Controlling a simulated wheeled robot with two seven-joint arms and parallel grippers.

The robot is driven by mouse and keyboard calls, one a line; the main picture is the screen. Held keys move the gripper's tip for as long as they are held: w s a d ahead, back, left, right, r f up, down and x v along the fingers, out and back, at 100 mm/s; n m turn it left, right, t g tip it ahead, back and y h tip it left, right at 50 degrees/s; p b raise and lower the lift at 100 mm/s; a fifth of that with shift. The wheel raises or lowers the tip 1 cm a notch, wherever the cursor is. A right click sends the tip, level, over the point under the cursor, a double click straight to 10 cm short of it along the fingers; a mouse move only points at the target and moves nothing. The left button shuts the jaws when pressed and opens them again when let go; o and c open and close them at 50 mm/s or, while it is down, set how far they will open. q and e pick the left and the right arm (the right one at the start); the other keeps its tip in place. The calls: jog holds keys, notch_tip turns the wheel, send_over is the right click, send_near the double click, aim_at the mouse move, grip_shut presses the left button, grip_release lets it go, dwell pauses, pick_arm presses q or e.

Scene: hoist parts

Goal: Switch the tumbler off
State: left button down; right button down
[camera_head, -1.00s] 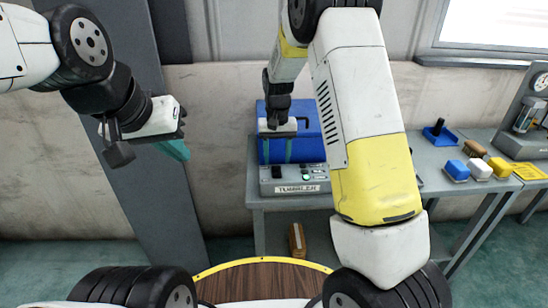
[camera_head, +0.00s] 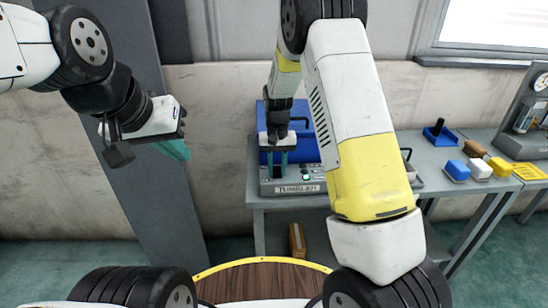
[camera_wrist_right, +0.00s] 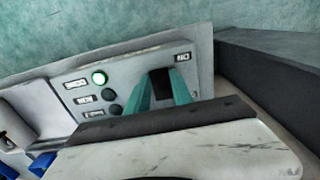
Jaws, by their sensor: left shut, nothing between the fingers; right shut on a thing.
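The blue tumbler (camera_head: 308,147) stands on the grey bench, with a grey control panel (camera_head: 300,188) labelled TUMBLER at its front. My right gripper (camera_head: 277,168) reaches down to the left part of the panel. In the right wrist view its teal fingers are shut on a black rocker switch (camera_wrist_right: 160,82) beside an "ON" label. A lit green lamp (camera_wrist_right: 100,78) and two dark buttons sit in a column left of the switch. The fingers hide part of the switch, so its tilt is unclear. My left gripper (camera_head: 174,151) is shut and empty, far left of the bench.
The grey bench (camera_head: 460,205) carries blue, white and yellow blocks (camera_head: 478,169), a brown brush (camera_head: 474,147) and a blue dustpan-like tray (camera_head: 440,134) on the right. A gauge device (camera_head: 525,115) stands at the far right. A brown box (camera_head: 297,240) sits below.

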aim_at(277, 171)
jog(key=shift+w+r+g, duration=0.1)
jog(key=shift+w+g, duration=0.1)
jog(key=shift+g, duration=0.5)
jog(key=c, duration=1.1)
grip_release()
jog(key=r, duration=0.4)
jog(key=w+r, duration=0.1)
jog(key=r, duration=0.2)
jog(key=shift+r, duration=0.4)
